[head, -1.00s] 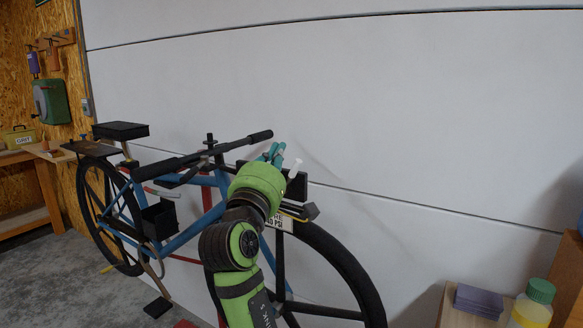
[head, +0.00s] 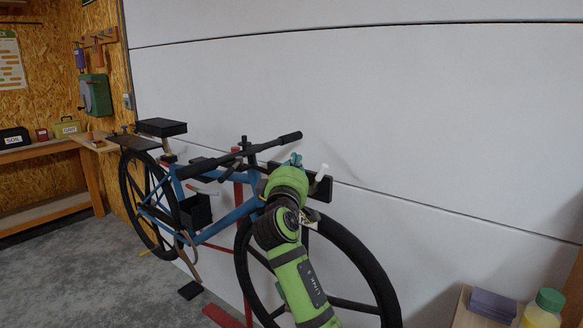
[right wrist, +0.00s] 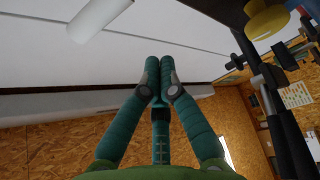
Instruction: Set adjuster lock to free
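My right gripper (head: 292,160) is at the front of the blue bicycle (head: 228,215), beside a white cylindrical grip (head: 322,172) that stands up from a black bar. In the right wrist view its teal fingers (right wrist: 158,62) are together at the tips with nothing visible between them. The white cylinder (right wrist: 100,18) is above and left of the fingertips there, apart from them. A yellow round knob (right wrist: 268,20) on a dark part is at the upper right. No part is labelled as the adjuster lock, so I cannot tell its setting. My left gripper is out of view.
The bicycle stands close to the white wall (head: 440,100). Its black handlebar (head: 250,152) is left of my gripper. A bottle with a green cap (head: 543,308) and a purple block (head: 492,305) are at the lower right. Concrete floor is open at lower left.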

